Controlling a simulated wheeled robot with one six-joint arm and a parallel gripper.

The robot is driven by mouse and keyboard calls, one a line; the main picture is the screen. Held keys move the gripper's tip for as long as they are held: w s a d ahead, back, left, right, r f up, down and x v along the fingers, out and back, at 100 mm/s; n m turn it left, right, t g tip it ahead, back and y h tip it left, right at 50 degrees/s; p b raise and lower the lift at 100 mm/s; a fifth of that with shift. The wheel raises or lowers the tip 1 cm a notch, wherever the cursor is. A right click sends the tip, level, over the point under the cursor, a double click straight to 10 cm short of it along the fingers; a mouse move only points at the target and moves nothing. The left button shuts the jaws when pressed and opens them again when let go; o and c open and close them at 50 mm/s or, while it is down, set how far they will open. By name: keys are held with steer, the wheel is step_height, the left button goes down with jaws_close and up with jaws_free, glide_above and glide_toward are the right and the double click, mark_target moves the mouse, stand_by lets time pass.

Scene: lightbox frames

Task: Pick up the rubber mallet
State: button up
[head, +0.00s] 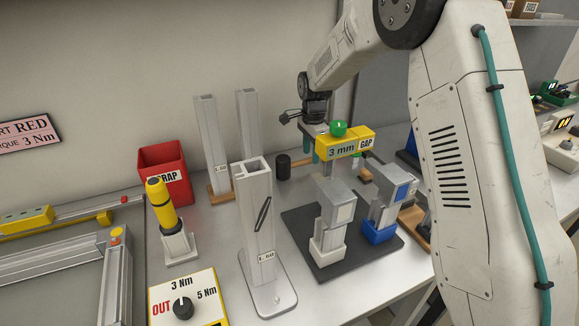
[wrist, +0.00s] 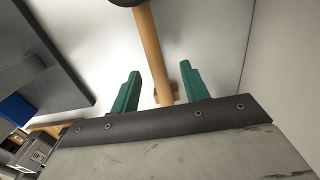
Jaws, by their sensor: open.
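The rubber mallet has a black head (head: 283,167) and a wooden handle (head: 300,162). In the head view it lies on the bench behind the yellow gap block, which hides part of the handle. In the wrist view the handle (wrist: 150,45) runs down from the top edge, where only a bit of the black head (wrist: 128,2) shows. My gripper (wrist: 160,72) is open, with its green fingers on either side of the handle's lower end and apart from it. In the head view the gripper is partly hidden by the yellow block.
The yellow "3 mm GAP" block (head: 343,144) with a green knob stands in front of the gripper. Two grey devices (head: 333,212) stand on a dark mat (head: 296,222). Tall grey posts (head: 213,150) and a red scrap bin (head: 180,190) are at left.

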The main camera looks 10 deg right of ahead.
mark_target(311, 157)
step_height(311, 157, down, 4)
steer(key=shift+s+r, duration=0.1)
steer(key=shift+s, duration=0.05)
jaws_close()
steer(key=shift+r, duration=0.1)
steer(key=shift+r, duration=0.1)
step_height(311, 157, up, 10)
steer(key=shift+f, duration=0.1)
stand_by(0.3)
stand_by(0.6)
